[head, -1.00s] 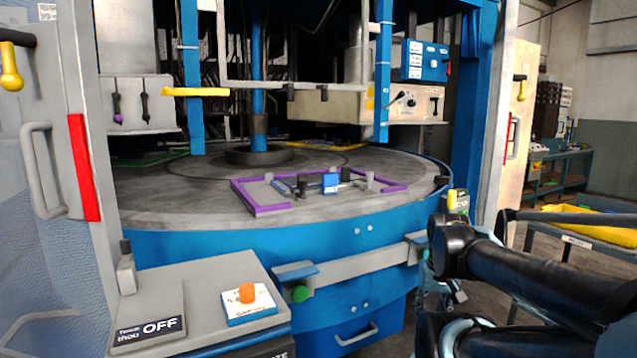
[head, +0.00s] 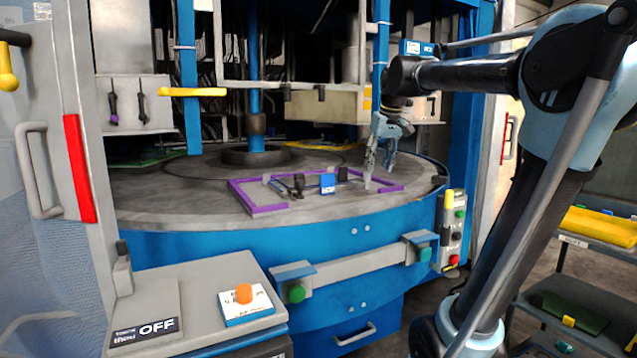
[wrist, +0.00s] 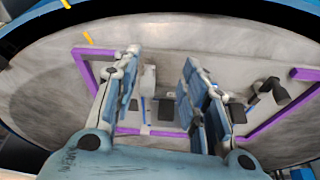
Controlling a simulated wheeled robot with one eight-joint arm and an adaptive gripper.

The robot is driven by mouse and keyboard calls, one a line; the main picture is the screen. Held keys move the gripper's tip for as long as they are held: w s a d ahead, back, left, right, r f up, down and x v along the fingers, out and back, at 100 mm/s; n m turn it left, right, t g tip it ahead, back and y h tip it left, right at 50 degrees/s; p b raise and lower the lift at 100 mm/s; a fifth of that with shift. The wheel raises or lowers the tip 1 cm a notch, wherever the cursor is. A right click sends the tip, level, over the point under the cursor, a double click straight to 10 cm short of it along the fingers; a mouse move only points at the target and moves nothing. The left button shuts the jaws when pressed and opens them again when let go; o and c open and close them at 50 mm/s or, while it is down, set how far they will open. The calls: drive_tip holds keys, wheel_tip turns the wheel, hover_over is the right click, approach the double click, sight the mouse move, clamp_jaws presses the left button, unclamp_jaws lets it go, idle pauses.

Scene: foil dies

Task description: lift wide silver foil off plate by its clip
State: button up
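A purple frame (head: 262,209) lies on the round grey table and marks off a grey area; it also shows in the wrist view (wrist: 160,132). I cannot clearly tell the silver foil from the grey plate inside it. Small clip-like pieces stand there: a blue block (head: 327,183), dark pieces (head: 298,185) and a pale grey post (head: 367,181). My gripper (head: 380,164) is over the frame's right part, pointing down, close to the grey post. In the wrist view its fingers (wrist: 163,72) are apart, with a pale grey block (wrist: 149,79) showing between them. I see nothing held.
The round table (head: 165,197) sits inside a blue machine with an open front. A blue upright (head: 382,60) and a hanging grey box (head: 325,106) are close to my arm. A control box with an orange button (head: 244,293) stands at the front left.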

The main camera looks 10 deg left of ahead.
drive_tip(key=n, duration=0.2)
approach(342, 171)
drive_tip(key=shift+y, duration=0.4)
drive_tip(key=shift+w+d+x, duration=0.15)
drive_tip(key=shift+w+x, duration=0.1)
drive_tip(key=shift+x, duration=1.55)
drive_tip(key=shift+w+d+x, duration=0.1)
drive_tip(key=shift+w+x, duration=0.15)
drive_tip(key=shift+x, duration=1.6)
drive_tip(key=shift+w+d+x, duration=0.15)
drive_tip(key=shift+w+x, duration=0.15)
drive_tip(key=shift+x, duration=1.5)
drive_tip(key=shift+r, duration=0.15)
drive_tip(key=shift+c, duration=0.4)
clamp_jaws()
